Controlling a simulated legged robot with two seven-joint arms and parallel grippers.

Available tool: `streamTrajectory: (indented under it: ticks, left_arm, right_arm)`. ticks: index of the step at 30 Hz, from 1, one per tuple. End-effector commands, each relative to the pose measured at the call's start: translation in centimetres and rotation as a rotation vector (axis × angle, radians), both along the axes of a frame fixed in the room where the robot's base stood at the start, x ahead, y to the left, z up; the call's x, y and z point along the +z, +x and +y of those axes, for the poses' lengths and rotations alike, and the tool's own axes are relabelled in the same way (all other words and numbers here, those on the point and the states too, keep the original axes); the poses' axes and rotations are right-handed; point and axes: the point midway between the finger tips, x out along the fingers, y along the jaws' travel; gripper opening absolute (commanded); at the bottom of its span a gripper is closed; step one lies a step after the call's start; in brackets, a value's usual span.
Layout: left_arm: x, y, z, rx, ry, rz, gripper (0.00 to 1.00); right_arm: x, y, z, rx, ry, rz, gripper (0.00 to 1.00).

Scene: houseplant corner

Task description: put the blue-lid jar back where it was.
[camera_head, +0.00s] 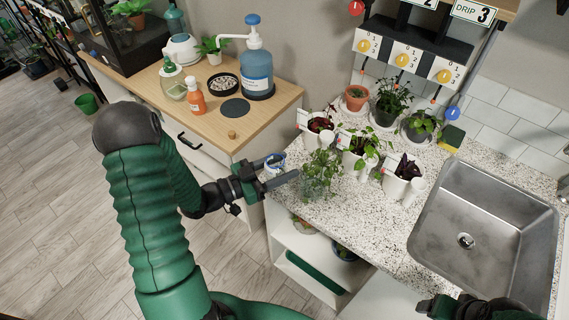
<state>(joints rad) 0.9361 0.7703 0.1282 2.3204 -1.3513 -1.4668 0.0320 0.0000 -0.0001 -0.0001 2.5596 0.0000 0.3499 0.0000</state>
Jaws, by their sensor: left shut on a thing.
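The blue-lid jar (278,170) is small and pale with a blue top. My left gripper (275,173) is shut on it, with one dark finger on each side, near the left end of the speckled counter (335,225). The fingers hide part of the jar, and I cannot tell whether its base touches anything. My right gripper (440,308) shows only in part at the bottom right edge, and its fingers are not clear.
The wooden cabinet top (270,108) holds a blue pump bottle (257,72), an orange bottle (195,96), a pebble dish (223,83) and a bare dark round mat (235,109). Several potted plants stand right of the jar, before the sink (485,225).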

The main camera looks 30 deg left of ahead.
Motion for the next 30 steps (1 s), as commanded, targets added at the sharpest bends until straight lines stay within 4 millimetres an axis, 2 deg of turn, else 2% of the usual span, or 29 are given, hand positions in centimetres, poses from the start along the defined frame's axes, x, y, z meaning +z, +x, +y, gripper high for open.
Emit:
streamTrajectory:
  ticks: [4,12,21,30]
  left_arm:
    - [-0.3,2.4,1.3,0.001,0.000,-0.001,0.02]
    - [-0.5,4.5,2.2,0.001,-0.001,0.000,0.02]
    - [-3.9,4.4,2.1,0.002,-0.002,0.001,0.02]
    - [-4.2,4.4,2.2,0.002,-0.002,0.000,0.02]
  right_arm:
    - [0.1,0.0,0.0,0.000,0.000,0.000,0.72]
    - [0.1,0.0,0.0,0.000,0.000,0.001,0.72]
    - [-0.2,0.0,0.0,0.000,0.000,0.001,0.72]
    - [-0.3,0.0,0.0,0.000,0.000,0.001,0.72]
